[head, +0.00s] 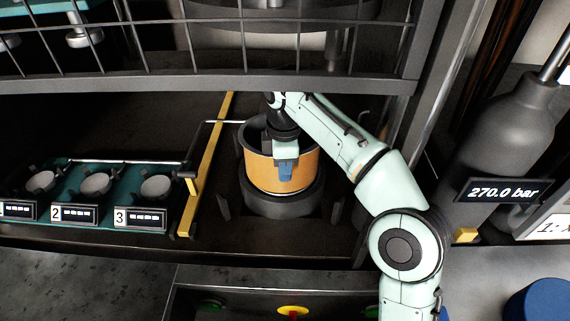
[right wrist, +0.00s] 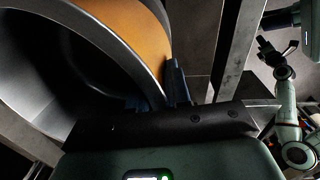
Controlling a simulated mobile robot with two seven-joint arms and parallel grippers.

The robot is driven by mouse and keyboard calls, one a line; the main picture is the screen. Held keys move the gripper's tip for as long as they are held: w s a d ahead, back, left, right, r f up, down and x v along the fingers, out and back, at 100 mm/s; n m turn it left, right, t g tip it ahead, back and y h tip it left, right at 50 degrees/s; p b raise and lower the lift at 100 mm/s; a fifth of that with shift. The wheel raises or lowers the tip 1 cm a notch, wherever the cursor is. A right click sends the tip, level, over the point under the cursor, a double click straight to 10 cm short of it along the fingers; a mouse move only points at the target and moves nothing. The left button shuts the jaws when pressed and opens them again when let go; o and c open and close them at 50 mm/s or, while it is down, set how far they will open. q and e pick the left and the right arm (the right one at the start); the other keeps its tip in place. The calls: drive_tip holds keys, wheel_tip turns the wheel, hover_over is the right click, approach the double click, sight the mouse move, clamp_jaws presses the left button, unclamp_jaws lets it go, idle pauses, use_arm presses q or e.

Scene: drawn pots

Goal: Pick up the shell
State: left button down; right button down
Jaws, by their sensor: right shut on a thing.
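The shell (head: 262,173) is an orange open-topped cylinder with a dark inside and a pale lower rim. It is upright at the dark round base (head: 284,204) in the head view; I cannot tell whether it touches that base. My right gripper (head: 286,170) reaches down from above and is shut on the shell's near wall, a blue fingertip showing outside. In the right wrist view the shell (right wrist: 125,22) fills the upper left, its wall between the fingers of my right gripper (right wrist: 157,92). A pale arm with a dark gripper (right wrist: 268,50), apparently my left, shows at the right; its jaws are unclear.
A barred metal frame (head: 200,84) crosses above the shell. A yellow bar (head: 207,172) stands left of it, beside a teal rack (head: 75,190) with numbered places. A grey bottle (head: 505,125) with a pressure display stands at the right.

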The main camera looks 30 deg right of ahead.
drive_tip(key=s+a+b, duration=0.3)
drive_tip(key=s+a, duration=0.5)
drive_tip(key=s, duration=0.5)
drive_tip(key=shift+s, duration=0.4)
drive_tip(key=shift+a+r, duration=0.1)
drive_tip(key=shift+a, duration=0.05)
